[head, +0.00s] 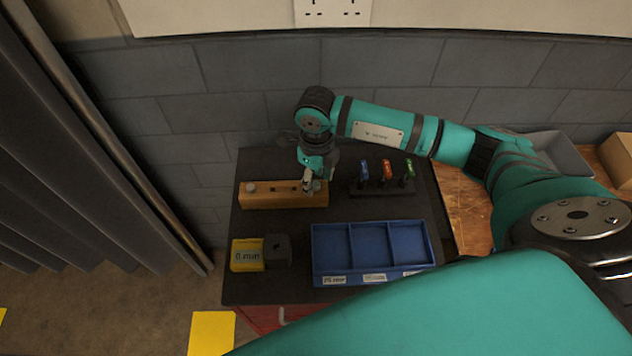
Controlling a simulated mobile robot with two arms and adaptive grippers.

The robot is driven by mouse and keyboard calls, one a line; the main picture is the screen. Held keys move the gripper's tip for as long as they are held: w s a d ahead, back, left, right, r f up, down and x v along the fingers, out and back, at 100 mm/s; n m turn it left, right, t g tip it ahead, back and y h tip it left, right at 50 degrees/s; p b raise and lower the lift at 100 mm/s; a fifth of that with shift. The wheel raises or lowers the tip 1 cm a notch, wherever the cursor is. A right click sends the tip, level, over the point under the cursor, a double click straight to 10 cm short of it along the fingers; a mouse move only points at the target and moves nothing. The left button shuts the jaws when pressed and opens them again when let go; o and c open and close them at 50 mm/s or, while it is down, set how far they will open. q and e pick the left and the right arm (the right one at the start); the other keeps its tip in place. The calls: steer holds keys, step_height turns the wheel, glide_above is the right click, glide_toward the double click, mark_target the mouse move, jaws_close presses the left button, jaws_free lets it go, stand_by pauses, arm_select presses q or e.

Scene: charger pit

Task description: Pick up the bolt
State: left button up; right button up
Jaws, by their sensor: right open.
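An orange-brown block (280,199) lies at the back left of the dark table top. A grey bolt head (251,187) sits on its left part. A dark hole or spot shows near its middle. Another small grey bolt head (315,186) shows at its right end, beside my right gripper's fingertips. My right gripper (309,182) reaches down to the block's right end and is open. I cannot tell whether the fingers are around this bolt or only beside it. My left gripper is out of view.
A blue three-compartment tray (330,279) with labels stands at the front. A dark rack (372,191) holds blue, red and green tools. A grey bin (560,150) is at right.

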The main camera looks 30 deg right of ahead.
steer(key=shift+f, duration=0.6)
jaws_close()
steer(key=shift+r, duration=0.15)
